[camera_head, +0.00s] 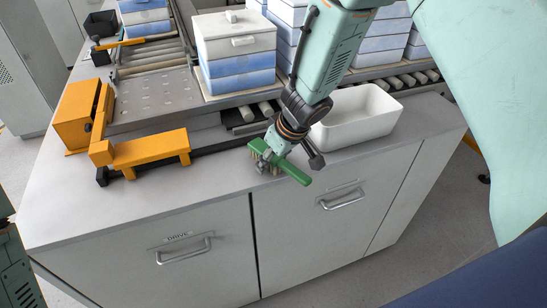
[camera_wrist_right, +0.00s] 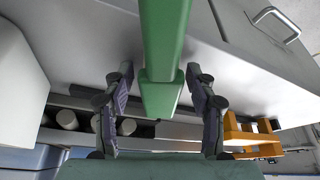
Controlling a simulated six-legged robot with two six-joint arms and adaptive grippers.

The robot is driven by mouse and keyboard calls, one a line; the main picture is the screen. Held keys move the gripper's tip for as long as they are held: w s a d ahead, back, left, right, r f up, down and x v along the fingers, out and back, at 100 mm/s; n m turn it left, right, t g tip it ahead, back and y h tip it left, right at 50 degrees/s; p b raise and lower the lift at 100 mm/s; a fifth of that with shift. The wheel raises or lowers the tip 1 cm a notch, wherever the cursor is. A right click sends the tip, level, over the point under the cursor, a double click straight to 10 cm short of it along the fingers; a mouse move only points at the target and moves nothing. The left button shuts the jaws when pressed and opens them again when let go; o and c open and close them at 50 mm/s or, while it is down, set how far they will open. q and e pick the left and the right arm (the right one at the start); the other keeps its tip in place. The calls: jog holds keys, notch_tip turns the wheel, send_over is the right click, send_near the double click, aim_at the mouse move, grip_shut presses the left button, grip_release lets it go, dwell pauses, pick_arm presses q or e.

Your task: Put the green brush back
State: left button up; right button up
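The green brush (camera_head: 284,166) is at the front edge of the grey counter, bristles down, its handle slanting toward the front right. My right gripper (camera_head: 287,155) reaches down over it. In the right wrist view, the brush (camera_wrist_right: 162,60) runs between the two fingers of the right gripper (camera_wrist_right: 160,80), with a narrow gap on each side, so the gripper is open around it. Whether the brush rests fully on the counter is hard to tell. A white open bin (camera_head: 347,137) stands on the counter just right of the gripper.
An orange bracket (camera_head: 150,148) and a roller conveyor stand at the left. Blue and white stacked boxes (camera_head: 236,62) stand behind the gripper. The counter (camera_head: 120,207) is clear at the front left. Cabinet doors with handles (camera_head: 342,200) are below its edge.

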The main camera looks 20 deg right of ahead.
aim_at(285, 163)
pick_arm(q)
jog(key=shift+s, duration=0.1)
pick_arm(e)
jog(key=shift+s+r, duration=0.1)
jog(key=shift+s, duration=0.05)
jog(key=shift+r+p, duration=0.3)
jog(key=shift+r, duration=0.2)
jog(key=p+v, duration=0.5)
jog(key=v, duration=0.5)
jog(key=shift+d+r+p, duration=0.15)
jog(key=shift+r+p, duration=0.3)
jog(key=shift+p, duration=0.2)
pick_arm(q)
notch_tip(285, 163, up, 7)
pick_arm(e)
jog(key=shift+s+d+r, duration=0.1)
jog(key=shift+s+r, duration=0.1)
jog(key=shift+s, duration=0.1)
jog(key=shift+w+f, duration=0.1)
jog(key=shift+w, duration=0.05)
pick_arm(q)
jog(key=shift+c, duration=0.4)
